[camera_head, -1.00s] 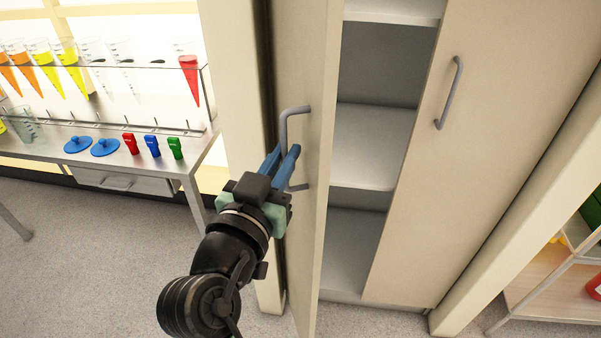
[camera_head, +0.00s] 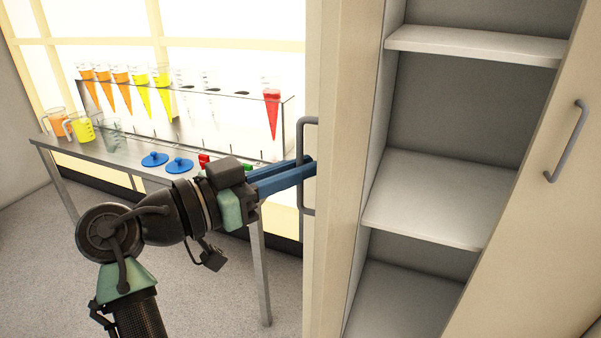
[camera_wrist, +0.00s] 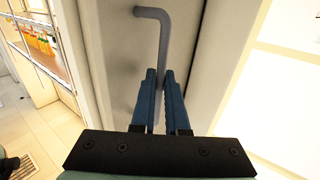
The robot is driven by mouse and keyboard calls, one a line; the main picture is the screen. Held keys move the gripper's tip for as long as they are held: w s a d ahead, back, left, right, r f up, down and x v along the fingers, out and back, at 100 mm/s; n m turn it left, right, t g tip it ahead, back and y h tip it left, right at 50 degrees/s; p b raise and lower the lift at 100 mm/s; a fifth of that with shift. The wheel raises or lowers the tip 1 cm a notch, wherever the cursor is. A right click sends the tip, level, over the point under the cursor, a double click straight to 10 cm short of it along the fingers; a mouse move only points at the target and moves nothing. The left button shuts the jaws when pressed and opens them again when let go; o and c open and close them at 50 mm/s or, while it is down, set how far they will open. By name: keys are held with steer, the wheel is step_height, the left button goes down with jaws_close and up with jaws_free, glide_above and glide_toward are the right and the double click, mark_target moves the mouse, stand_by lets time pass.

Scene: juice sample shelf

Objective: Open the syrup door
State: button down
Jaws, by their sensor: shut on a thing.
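The cabinet door (camera_head: 342,200) stands swung open, seen nearly edge-on in the head view, with the shelves behind it exposed. Its grey bar handle (camera_head: 310,122) is on the door's outer face. My gripper (camera_head: 310,168) reaches in from the left, and its blue fingers are shut on the handle. In the wrist view the two fingers (camera_wrist: 163,82) lie on either side of the upright handle bar (camera_wrist: 161,42). The lower part of the handle is hidden there by the fingers. No syrup label is visible on the door.
The cabinet's bare shelves (camera_head: 430,195) are empty. A second cabinet door (camera_head: 540,240) with its own handle (camera_head: 568,140) is closed at the right. A metal table (camera_head: 110,155) with juice cones, jugs and blue lids stands behind my arm at the left. Floor is clear at the lower left.

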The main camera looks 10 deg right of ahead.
steer(key=shift+d+r, duration=0.15)
steer(key=shift+d, duration=0.05)
steer(key=c, duration=1.3)
jaws_free()
steer(key=shift+c, duration=0.2)
steer(key=shift+o, duration=0.7)
steer(key=shift+w+d, duration=0.15)
steer(key=v, duration=1.3)
